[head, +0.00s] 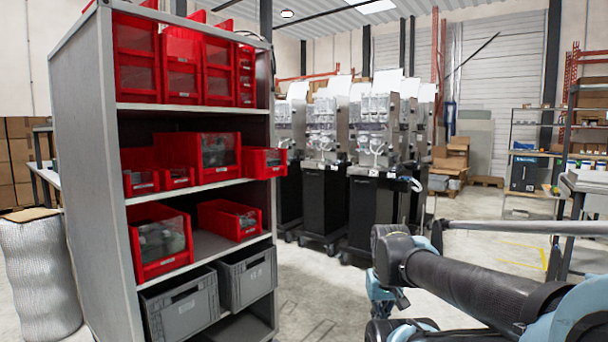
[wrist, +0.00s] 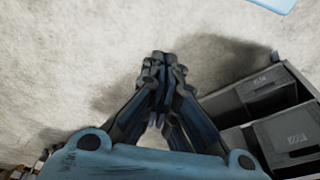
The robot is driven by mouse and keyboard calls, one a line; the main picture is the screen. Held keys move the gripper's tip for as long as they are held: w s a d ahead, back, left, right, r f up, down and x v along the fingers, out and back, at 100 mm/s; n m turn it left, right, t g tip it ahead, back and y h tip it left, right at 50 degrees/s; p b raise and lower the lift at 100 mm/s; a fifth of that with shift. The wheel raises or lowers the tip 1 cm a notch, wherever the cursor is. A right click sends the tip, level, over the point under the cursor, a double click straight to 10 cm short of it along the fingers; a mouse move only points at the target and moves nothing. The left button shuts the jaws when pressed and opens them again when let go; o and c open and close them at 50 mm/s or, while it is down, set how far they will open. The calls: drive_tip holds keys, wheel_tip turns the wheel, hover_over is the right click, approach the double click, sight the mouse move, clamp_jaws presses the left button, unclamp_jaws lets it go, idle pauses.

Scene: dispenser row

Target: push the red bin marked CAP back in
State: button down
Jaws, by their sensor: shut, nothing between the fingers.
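A small red bin (head: 264,162) on the middle shelf juts out past the right edge of the shelf unit. Its label is too small to read, so I cannot confirm that it is marked CAP. Other red bins sit farther in on the same shelf. My gripper (wrist: 160,62) is shut and empty in the wrist view, above bare floor, with no red bin in that view. In the head view my arm is at the lower right, well apart from the jutting bin.
The grey shelf unit (head: 87,165) holds several red bins. Grey crates (head: 248,276) fill its low shelf and also show in the wrist view (wrist: 288,137). Dispenser machines (head: 325,190) stand behind. Open floor lies between the shelf and my arm.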

drive_tip(key=shift+w+a, duration=0.4)
drive_tip(key=shift+w, duration=0.05)
drive_tip(key=m+t+y, duration=0.9)
drive_tip(key=m+y, duration=0.5)
drive_tip(key=m, duration=1.2)
approach(276, 169)
drive_tip(key=shift+x, duration=3)
drive_tip(key=shift+w, duration=0.1)
